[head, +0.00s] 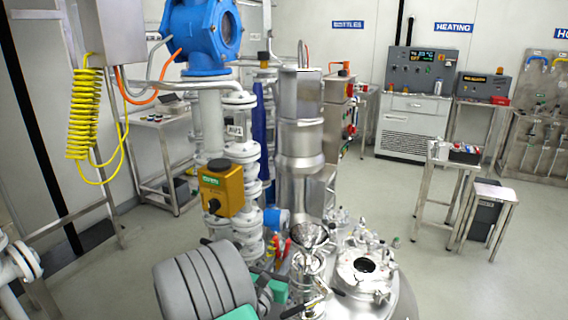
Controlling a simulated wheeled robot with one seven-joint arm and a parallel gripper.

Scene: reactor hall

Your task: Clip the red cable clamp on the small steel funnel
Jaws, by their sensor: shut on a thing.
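The small steel funnel (310,234) stands with its wide mouth up on the fittings of the steel vessel, at the lower middle of the head view. A small red piece (287,247), which looks like the red cable clamp, shows just left of the funnel, apart from its rim. My gripper (276,282), low in the picture beside my grey arm, is below and left of the funnel. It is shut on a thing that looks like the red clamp. The fingertips and their contact are small and partly hidden.
The vessel lid (363,268) with its round opening and several small fittings lies right of the funnel. Left of it stand flanged pipes and a yellow-brown box (221,188). A tall steel cylinder (301,150) rises behind. Floor at right is open, with a small steel table (447,164).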

